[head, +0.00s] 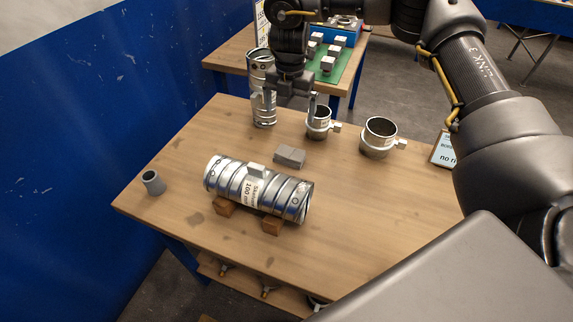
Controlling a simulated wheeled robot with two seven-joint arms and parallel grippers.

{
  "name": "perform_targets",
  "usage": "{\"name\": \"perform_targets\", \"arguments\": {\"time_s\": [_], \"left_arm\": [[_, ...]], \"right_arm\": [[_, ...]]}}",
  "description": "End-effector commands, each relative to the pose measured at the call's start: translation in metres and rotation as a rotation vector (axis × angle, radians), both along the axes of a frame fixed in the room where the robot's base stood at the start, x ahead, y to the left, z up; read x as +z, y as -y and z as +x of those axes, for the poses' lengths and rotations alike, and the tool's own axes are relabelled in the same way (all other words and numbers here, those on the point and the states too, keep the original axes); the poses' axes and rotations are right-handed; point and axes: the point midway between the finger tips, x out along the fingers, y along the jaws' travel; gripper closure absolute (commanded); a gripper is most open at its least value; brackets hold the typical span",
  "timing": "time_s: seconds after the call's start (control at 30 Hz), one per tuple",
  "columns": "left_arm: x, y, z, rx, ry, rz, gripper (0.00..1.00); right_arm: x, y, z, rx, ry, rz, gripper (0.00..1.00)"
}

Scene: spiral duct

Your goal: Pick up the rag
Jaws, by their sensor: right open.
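The rag (289,156) appears to be the small grey folded pad lying flat near the middle of the wooden table, just behind the lying duct. My right gripper (287,107) hangs over the table behind the rag in the picture, pointing down, with its fingers apart and nothing between them. It looks to be above the rag and not touching it; the exact height is hard to tell. My left gripper is not in view.
A spiral duct (285,195) lies on wooden blocks (272,226) in front of the rag. An upright duct (261,68) and two metal collars (319,124) (379,139) stand behind. A grey cup (153,182) stands left. The table's (380,205) right front is clear.

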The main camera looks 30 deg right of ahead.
Motion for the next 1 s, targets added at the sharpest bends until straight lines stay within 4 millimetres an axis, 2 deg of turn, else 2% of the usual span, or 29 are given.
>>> {"name": "perform_targets", "arguments": {"time_s": [0.03, 0.1, 0.23, 0.53, 0.8, 1.0], "left_arm": [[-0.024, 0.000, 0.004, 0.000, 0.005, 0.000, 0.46], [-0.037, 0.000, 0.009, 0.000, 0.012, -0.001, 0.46], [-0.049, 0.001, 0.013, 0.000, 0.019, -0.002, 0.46], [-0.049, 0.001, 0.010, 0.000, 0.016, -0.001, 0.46], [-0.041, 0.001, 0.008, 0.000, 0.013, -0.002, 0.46], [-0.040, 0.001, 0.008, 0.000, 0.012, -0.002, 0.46]], "right_arm": [[-0.024, 0.001, 0.000, -0.001, 0.000, 0.000, 0.00], [-0.037, 0.001, -0.001, -0.002, 0.000, 0.000, 0.00], [-0.049, 0.002, -0.001, -0.003, 0.001, 0.001, 0.00], [-0.055, 0.003, -0.002, -0.004, -0.001, 0.000, 0.00], [-0.095, 0.002, -0.002, -0.003, -0.004, 0.000, 0.00], [-0.106, 0.001, -0.001, -0.002, 0.001, 0.001, 0.00]]}}
